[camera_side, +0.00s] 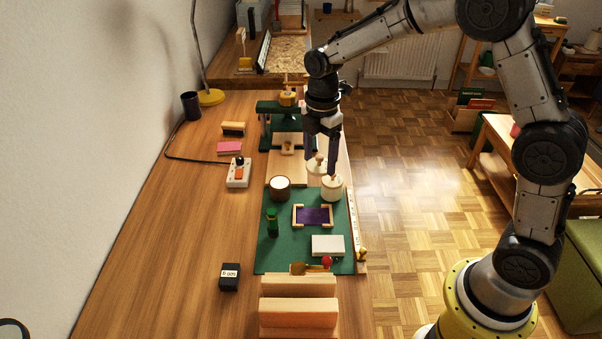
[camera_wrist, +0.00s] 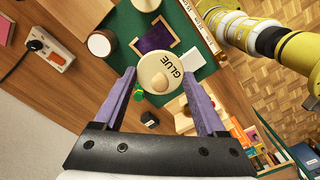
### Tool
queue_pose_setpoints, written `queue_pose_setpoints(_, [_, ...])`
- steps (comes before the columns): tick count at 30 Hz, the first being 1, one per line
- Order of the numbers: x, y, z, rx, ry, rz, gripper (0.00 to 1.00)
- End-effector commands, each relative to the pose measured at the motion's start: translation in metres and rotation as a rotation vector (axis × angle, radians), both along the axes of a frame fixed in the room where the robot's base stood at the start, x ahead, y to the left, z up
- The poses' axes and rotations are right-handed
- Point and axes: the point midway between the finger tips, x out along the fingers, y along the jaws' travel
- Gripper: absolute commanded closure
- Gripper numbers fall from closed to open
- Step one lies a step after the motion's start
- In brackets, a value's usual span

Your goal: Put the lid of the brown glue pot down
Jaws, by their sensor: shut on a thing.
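The lid is a round cream disc with a small wooden knob; it reads GLUE in the wrist view (camera_wrist: 153,66). It also shows in the side view (camera_side: 316,166). My gripper (camera_side: 320,160) is shut on it, with a purple finger at either side of the rim in the wrist view (camera_wrist: 160,74). The lid looks held in the air over the bench, behind the cream pot in the side view. The brown glue pot (camera_side: 280,190) stands uncovered on the green mat, its pale inside showing; it is upper left in the wrist view (camera_wrist: 101,43).
A cream pot with a wooden knob (camera_side: 332,188) stands right of the brown pot. A purple framed piece (camera_side: 312,215), a green bottle (camera_side: 272,222) and a white block (camera_side: 328,245) are on the green mat (camera_side: 290,255). A power strip (camera_side: 238,173) lies left. The front-left bench is mostly clear.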

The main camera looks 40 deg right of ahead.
Motion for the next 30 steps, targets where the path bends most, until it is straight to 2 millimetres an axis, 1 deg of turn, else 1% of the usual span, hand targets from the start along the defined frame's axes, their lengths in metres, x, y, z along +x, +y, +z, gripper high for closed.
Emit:
queue_pose_setpoints(2, [0.000, 0.000, 0.000, 0.001, -0.013, -0.030, 0.78])
queue_pose_setpoints(4, [-0.006, 0.001, -0.008, 0.001, -0.014, -0.074, 0.78])
queue_pose_setpoints(5, [-0.011, 0.002, -0.012, 0.001, -0.013, -0.095, 0.78])
queue_pose_setpoints(7, [-0.024, 0.012, -0.020, 0.002, -0.013, -0.127, 0.78])
queue_pose_setpoints(11, [-0.059, 0.040, -0.035, 0.003, -0.010, -0.143, 0.78])
queue_pose_setpoints(13, [-0.080, 0.056, -0.041, 0.002, -0.006, -0.136, 0.78])
queue_pose_setpoints(15, [-0.102, 0.070, -0.046, 0.001, -0.003, -0.117, 0.78])
queue_pose_setpoints(18, [-0.128, 0.085, -0.050, -0.001, 0.005, -0.068, 0.78])
queue_pose_setpoints(21, [-0.143, 0.095, -0.049, -0.003, 0.008, -0.022, 0.78])
queue_pose_setpoints(23, [-0.145, 0.100, -0.048, -0.001, 0.004, -0.004, 0.78])
queue_pose_setpoints(26, [-0.140, 0.106, -0.050, -0.001, 0.003, 0.008, 0.78])
queue_pose_setpoints(29, [-0.126, 0.113, -0.058, -0.001, 0.004, 0.010, 0.78])
queue_pose_setpoints(30, [-0.118, 0.116, -0.062, -0.001, 0.004, 0.010, 0.78])
